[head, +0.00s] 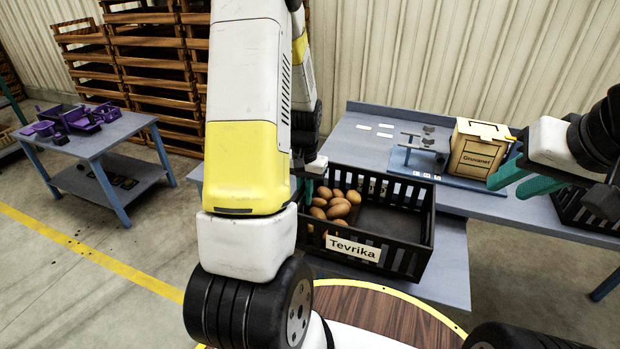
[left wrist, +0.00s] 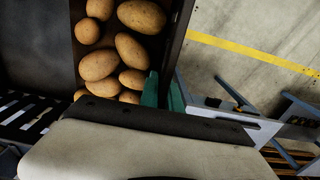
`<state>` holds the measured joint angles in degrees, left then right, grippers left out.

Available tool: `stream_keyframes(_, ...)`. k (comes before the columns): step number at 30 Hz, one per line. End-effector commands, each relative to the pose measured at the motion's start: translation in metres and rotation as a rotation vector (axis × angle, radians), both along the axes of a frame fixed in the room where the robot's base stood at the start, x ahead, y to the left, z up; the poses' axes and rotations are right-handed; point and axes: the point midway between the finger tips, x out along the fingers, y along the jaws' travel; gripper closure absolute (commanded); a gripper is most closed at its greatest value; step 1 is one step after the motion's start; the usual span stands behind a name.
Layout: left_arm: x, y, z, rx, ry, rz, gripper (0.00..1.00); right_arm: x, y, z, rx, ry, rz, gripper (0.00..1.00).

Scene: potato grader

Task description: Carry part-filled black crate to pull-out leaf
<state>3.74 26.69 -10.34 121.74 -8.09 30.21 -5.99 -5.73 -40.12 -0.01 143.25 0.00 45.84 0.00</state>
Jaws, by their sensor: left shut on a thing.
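The black crate (head: 400,255), labelled "Tevrika", is in the middle of the head view. Several potatoes (head: 335,205) lie in its left part; a dark bare area fills the right part. My left gripper (head: 308,188) is shut on the crate's left wall. In the left wrist view its teal fingers (left wrist: 164,92) sit on either side of that wall (left wrist: 179,40), beside the potatoes (left wrist: 115,55). A blue-grey leaf (head: 453,265) shows below and right of the crate; I cannot tell whether the crate touches it. My right gripper (head: 505,188) is open and empty, right of the crate.
The blue-grey bench (head: 365,115) behind holds a cardboard box (head: 480,150) marked "Gruvanet" and a blue stand (head: 420,160). Another black crate (head: 570,212) is at the right, partly hidden. A side table (head: 105,135) with purple bins stands left. Wooden crates (head: 150,70) are stacked behind.

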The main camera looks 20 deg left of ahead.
Motion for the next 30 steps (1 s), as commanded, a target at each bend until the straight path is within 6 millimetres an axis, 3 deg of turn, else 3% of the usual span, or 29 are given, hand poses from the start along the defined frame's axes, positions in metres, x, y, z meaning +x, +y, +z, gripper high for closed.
stream_keyframes(6, 0.016, -0.045, -0.003, 0.000, -0.004, -0.004, 1.00, 0.000, 0.000, 0.000, 0.000, 0.000, 0.000, 0.67)
stream_keyframes(12, 0.025, -0.070, -0.005, 0.000, -0.005, -0.001, 1.00, 0.000, 0.000, 0.000, 0.000, 0.000, 0.000, 0.67)
stream_keyframes(23, 0.031, -0.091, -0.008, -0.001, -0.004, -0.002, 1.00, 0.000, 0.000, 0.000, 0.000, 0.000, 0.000, 0.67)
stream_keyframes(30, 0.030, -0.088, -0.040, -0.001, -0.002, 0.002, 1.00, 0.000, 0.000, 0.000, 0.000, 0.000, 0.000, 0.67)
